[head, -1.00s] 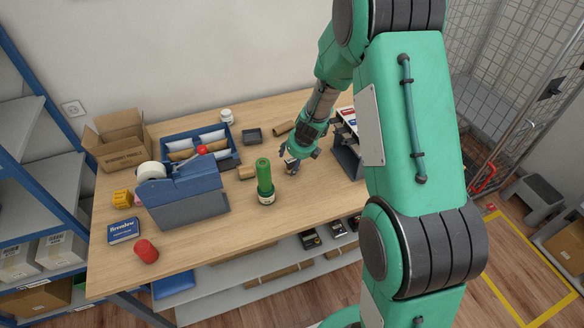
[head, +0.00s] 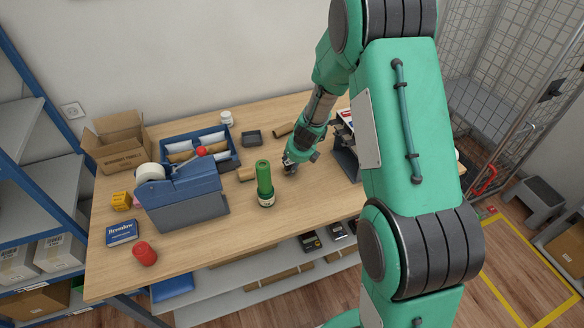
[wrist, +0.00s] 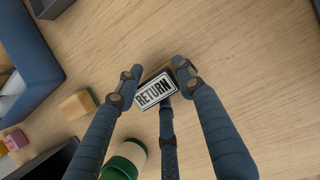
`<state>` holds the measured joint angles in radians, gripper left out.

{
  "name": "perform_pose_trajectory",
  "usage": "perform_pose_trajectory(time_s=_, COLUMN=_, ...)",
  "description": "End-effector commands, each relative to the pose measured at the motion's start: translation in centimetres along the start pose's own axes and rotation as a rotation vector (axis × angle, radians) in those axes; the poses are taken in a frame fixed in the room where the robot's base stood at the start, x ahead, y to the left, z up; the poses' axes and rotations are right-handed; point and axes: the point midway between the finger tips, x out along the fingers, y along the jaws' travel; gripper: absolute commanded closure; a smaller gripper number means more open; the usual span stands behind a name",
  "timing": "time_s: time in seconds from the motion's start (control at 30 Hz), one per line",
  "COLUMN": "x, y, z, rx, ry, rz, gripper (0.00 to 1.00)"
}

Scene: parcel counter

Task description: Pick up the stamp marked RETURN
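The stamp marked RETURN (wrist: 157,92) shows in the wrist view as a white label with black letters, with a wooden part behind it. My gripper (wrist: 158,76) has its dark blue fingers around it, one on the left, one on the right and one below. The fingertips are close to the stamp's sides; I cannot tell whether they press on it. In the head view my gripper (head: 290,167) is low over the wooden counter (head: 240,232), and its fingers hide the stamp.
A green-capped bottle (head: 265,183) stands close, left of my gripper. A wooden block (head: 246,174) lies behind the bottle. A blue tape dispenser (head: 185,195) stands further left, and a dark organiser (head: 346,160) stands to the right. The counter's front middle is clear.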

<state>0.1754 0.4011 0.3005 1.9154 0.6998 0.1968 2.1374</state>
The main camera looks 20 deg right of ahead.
Motion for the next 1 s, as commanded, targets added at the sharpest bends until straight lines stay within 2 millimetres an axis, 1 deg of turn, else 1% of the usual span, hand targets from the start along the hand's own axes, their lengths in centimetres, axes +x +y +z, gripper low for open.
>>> perform_pose_trajectory(time_s=0.03, x=0.0, y=0.0, z=-0.1, rx=0.000, ry=0.001, rz=0.000, gripper=0.81)
perform_pose_trajectory(time_s=0.1, x=0.0, y=0.0, z=-0.1, rx=0.000, ry=0.001, rz=0.001, gripper=0.95)
perform_pose_trajectory(time_s=0.13, x=0.0, y=0.0, z=-0.1, rx=0.000, ry=0.001, rz=0.001, gripper=1.00)
perform_pose_trajectory(time_s=0.57, x=-0.3, y=0.0, z=0.1, rx=0.000, ry=0.001, rz=0.000, gripper=1.00)
perform_pose_trajectory(time_s=0.77, x=-1.4, y=0.0, z=0.6, rx=-0.001, ry=0.000, rz=0.000, gripper=1.00)
perform_pose_trajectory(time_s=0.97, x=-3.7, y=0.0, z=1.6, rx=-0.001, ry=-0.001, rz=0.000, gripper=1.00)
perform_pose_trajectory(time_s=1.0, x=-3.7, y=0.2, z=1.0, rx=0.000, ry=0.000, rz=0.001, gripper=1.00)
